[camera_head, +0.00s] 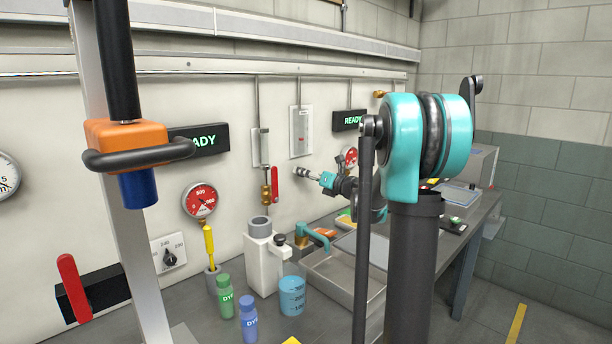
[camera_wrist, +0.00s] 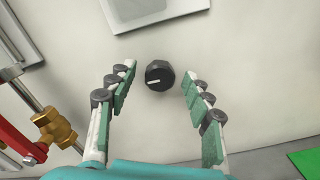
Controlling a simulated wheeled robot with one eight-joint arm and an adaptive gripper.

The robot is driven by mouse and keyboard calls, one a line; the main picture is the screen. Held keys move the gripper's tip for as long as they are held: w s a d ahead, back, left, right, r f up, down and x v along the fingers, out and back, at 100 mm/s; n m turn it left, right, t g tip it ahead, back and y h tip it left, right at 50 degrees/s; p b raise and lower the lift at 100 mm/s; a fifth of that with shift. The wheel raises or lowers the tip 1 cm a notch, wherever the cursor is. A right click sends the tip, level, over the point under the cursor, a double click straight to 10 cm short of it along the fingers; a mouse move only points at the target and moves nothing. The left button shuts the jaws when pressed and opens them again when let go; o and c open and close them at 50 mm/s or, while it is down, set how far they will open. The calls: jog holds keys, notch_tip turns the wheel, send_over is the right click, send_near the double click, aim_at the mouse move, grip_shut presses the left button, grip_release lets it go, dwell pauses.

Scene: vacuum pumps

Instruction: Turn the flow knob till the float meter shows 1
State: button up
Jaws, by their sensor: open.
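The black round knob (camera_wrist: 159,75) sticks out of the pale wall in the wrist view, with a white pointer line across its face. My gripper (camera_wrist: 160,72) is open, with one finger on each side of the knob and a visible gap on both sides. In the head view my gripper (camera_head: 308,173) is at the wall below a grey panel (camera_head: 301,130), and it hides most of the knob. The panel may be the float meter; its reading is too small to tell. Its lower edge may be the plate (camera_wrist: 152,8) above the knob in the wrist view.
A brass valve (camera_wrist: 56,128) with a red lever (camera_wrist: 18,140) is left of my gripper. Below on the bench are a white container (camera_head: 262,265), a blue beaker (camera_head: 292,296), dye bottles and a metal tray (camera_head: 340,287). Another dial (camera_head: 169,258) is at lower left.

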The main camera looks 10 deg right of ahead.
jog(key=shift+v, duration=0.95)
jog(key=shift+s+d, duration=0.1)
jog(key=v, duration=0.5)
jog(key=shift+s+d, duration=0.15)
jog(key=shift+s, duration=0.15)
